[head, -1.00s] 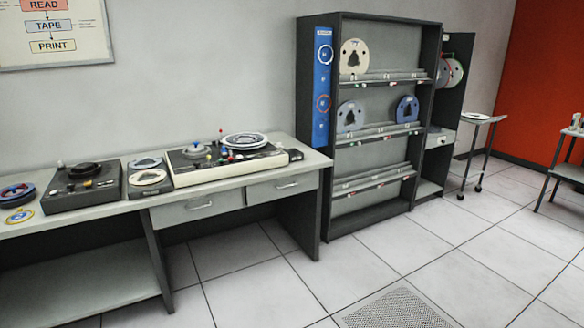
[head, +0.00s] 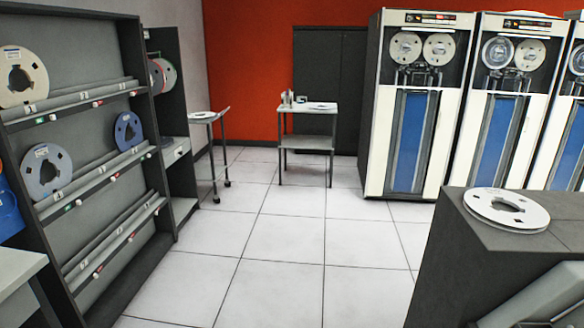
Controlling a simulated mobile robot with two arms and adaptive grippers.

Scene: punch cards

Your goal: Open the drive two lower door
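Several tall tape drives stand in a row at the right of the head view. The leftmost drive (head: 415,105) has two reels at the top and a blue lower door (head: 408,140) that looks shut. The drive beside it (head: 510,100) also has two reels and a blue lower door (head: 497,142) that looks shut. A further drive (head: 566,135) is partly cut off by the right edge. I cannot read which drive is number two. Neither of my grippers is in view.
A tape rack (head: 95,145) with reels stands at the left. Small tables (head: 308,112) and (head: 208,116) stand at the back. A dark counter (head: 480,225) bearing a white reel (head: 506,208) blocks the lower right. The tiled floor (head: 290,235) between is clear.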

